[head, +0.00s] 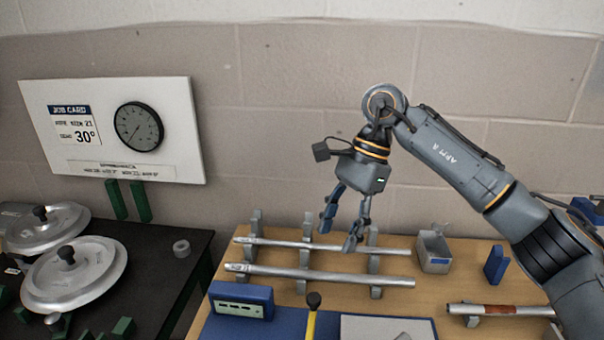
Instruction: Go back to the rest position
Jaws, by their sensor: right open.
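My right gripper (341,222) hangs from my right arm, which comes in from the right. It is open and empty, its fingers pointing down over the wooden bench. The fingertips show in front of the upper metal rod (285,244); whether they touch it cannot be told, but nothing is between them. A second metal rod (330,276) lies nearer on the same grey supports. My left gripper is not in view.
A blue box (241,300) sits on the bench's front left. A grey bin (434,252) and a blue block (497,264) stand right. A red-banded rod (500,310) lies front right. A dark table at left holds round metal lids (75,272). A job card board (115,130) hangs on the wall.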

